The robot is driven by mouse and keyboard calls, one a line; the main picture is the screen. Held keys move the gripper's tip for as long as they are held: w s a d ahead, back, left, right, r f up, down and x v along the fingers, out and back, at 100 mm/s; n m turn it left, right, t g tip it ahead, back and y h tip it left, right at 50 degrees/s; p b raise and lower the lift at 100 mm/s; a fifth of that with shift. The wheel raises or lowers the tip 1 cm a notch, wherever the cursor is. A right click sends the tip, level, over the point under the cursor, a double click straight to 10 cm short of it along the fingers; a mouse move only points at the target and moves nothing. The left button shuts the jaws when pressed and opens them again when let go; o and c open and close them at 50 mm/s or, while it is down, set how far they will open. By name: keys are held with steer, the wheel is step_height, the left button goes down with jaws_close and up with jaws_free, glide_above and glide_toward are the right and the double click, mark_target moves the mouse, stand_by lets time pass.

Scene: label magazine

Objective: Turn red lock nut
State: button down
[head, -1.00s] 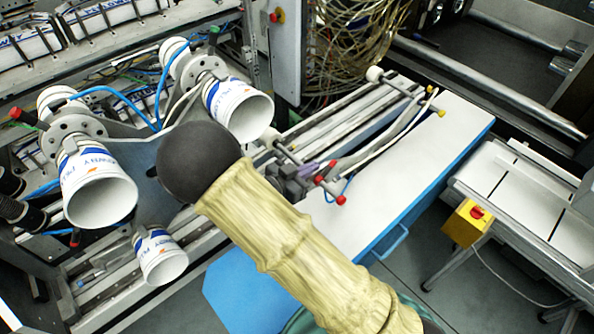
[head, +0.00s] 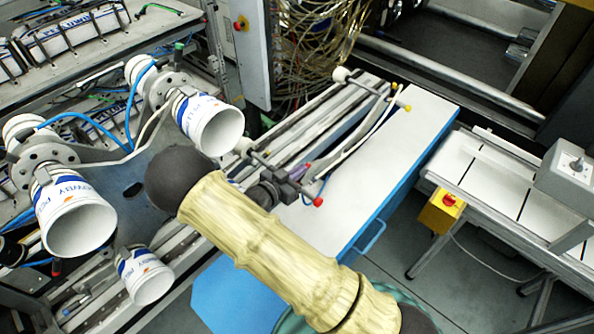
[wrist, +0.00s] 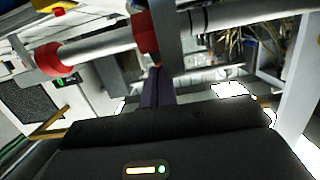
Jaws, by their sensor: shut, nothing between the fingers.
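A grey rod in the wrist view carries a red collar (wrist: 145,32) and a red end cap (wrist: 48,58); I cannot tell for sure which is the lock nut. In the head view a red piece (head: 318,201) shows at the rod's near end, beside my gripper (head: 300,172). My gripper's dark body and purple fingers are small there, partly behind my cloth-covered arm. In the wrist view the purple fingers (wrist: 157,75) are shut and empty, pointing towards the red collar. Their tips appear just below it; I cannot tell whether they touch.
A white table (head: 395,150) with a blue edge lies to the right of the rails. A conveyor (head: 500,185) with a yellow switch box (head: 440,210) stands further right.

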steer(key=shift+w+d+g+y, duration=0.2)
steer(key=shift+g+y, duration=0.2)
steer(key=shift+s+a+r+p, duration=0.1)
steer(key=shift+a+r+p, duration=0.1)
steer(key=shift+r+p, duration=0.4)
steer(key=shift+s+a+r+p, duration=0.25)
steer(key=shift+a+r+p, duration=0.05)
steer(key=shift+r+p, duration=0.25)
steer(key=shift+s+a+r+p, duration=0.2)
steer(key=shift+a+r+p, duration=0.1)
steer(key=shift+r+p, duration=0.25)
steer(key=b+v, duration=0.3)
steer(key=v, duration=0.7)
steer(key=shift+s, duration=0.2)
steer(key=shift+f, duration=0.1)
